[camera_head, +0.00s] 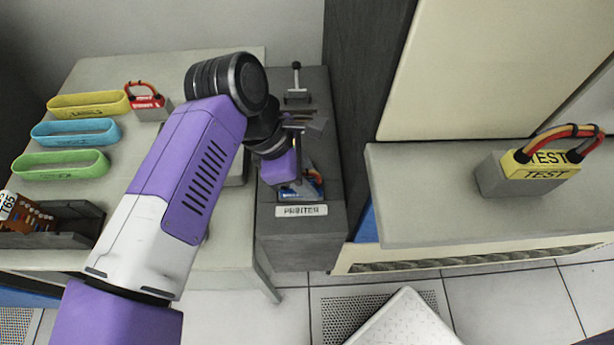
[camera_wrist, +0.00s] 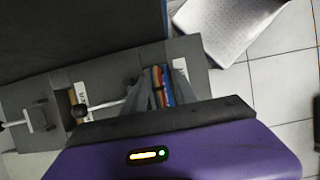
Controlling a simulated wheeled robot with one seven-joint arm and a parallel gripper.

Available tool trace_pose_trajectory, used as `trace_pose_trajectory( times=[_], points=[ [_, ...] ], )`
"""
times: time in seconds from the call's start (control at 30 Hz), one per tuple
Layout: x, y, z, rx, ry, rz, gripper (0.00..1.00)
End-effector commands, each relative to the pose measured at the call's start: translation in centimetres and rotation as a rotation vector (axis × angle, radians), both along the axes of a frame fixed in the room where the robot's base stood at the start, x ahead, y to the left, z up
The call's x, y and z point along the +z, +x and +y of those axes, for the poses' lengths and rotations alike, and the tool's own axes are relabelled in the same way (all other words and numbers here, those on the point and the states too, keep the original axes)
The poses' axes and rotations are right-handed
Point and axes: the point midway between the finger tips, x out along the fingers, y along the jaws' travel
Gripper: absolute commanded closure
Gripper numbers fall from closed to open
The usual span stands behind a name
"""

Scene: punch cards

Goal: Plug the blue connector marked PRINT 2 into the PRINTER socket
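My gripper (camera_head: 293,185) points down at the grey printer housing (camera_head: 295,240), just behind the white printer label (camera_head: 302,211). A blue connector (camera_head: 291,192) with red and orange cables shows under the gripper, at the housing's top. In the wrist view, my gripper (camera_wrist: 162,88) has its two grey fingers close on either side of the blue connector (camera_wrist: 164,88), and it looks shut on it. The connector's lower end and the socket opening are hidden, so I cannot tell how deep it sits. Its marking is not readable.
A lever with a dark knob (camera_head: 296,68) stands at the housing's back; another lever (camera_wrist: 100,107) lies near the fingers. A yellow TEST connector (camera_head: 541,164) sits right. Yellow, blue and green loops (camera_head: 60,165), a red connector (camera_head: 148,102) and a dark tray (camera_head: 60,240) are left.

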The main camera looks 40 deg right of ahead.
Motion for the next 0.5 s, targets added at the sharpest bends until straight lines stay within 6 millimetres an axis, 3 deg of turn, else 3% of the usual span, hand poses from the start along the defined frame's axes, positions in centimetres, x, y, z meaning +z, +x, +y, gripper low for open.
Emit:
trace_pose_trajectory(
  times=[0.07, 0.37, 0.5],
  points=[
    [0.0, 0.0, 0.0, 0.000, 0.000, 0.000, 0.50],
    [0.1, 0.0, 0.0, 0.000, 0.001, 0.000, 0.50],
    [1.1, 0.4, 0.5, 0.001, 0.003, -0.003, 0.50]
  ],
)
